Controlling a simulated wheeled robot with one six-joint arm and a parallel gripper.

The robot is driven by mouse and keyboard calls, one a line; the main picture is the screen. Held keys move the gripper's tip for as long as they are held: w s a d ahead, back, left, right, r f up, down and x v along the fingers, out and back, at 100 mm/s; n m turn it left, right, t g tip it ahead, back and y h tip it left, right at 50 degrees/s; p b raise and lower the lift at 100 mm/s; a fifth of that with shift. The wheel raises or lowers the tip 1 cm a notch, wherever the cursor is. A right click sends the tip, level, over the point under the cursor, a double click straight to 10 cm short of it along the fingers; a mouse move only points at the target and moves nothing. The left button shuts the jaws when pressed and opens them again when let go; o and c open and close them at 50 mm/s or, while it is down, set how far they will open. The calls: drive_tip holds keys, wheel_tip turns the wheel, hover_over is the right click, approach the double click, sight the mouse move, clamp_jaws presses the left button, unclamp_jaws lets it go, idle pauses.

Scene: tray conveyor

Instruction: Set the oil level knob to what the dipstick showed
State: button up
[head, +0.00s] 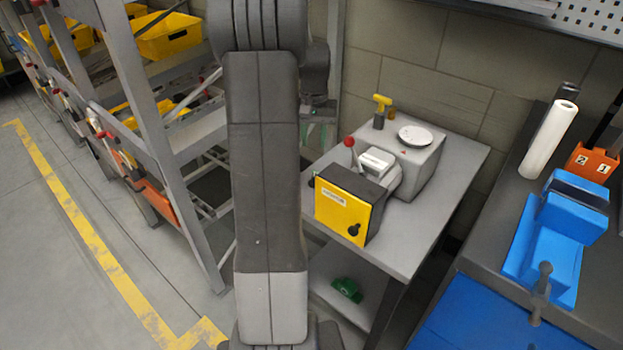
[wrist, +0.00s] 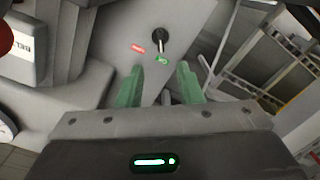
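A grey housing (head: 425,178) on a small table carries a round white dial (head: 415,136) with a red mark in front of it; the dial's setting is too small to read. A yellow T-shaped handle (head: 382,102), apparently the dipstick's, stands upright in a dark tube behind it. Which control is the oil level knob I cannot tell.
A yellow-fronted box (head: 345,212) with a black knob and a red-ball lever (head: 349,141) stand at the table's (head: 455,180) front left. A rack (head: 150,120) with yellow bins is on the left. A bench with a blue vise-like block (head: 550,245) is on the right.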

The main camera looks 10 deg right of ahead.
sight(313, 178)
wheel_tip(313, 178, down, 13)
drive_tip(key=shift+s+f+b, duration=0.1)
drive_tip(key=shift+f+b, duration=0.1)
drive_tip(key=shift+b, duration=0.9)
drive_tip(key=shift+c, duration=0.4)
clamp_jaws()
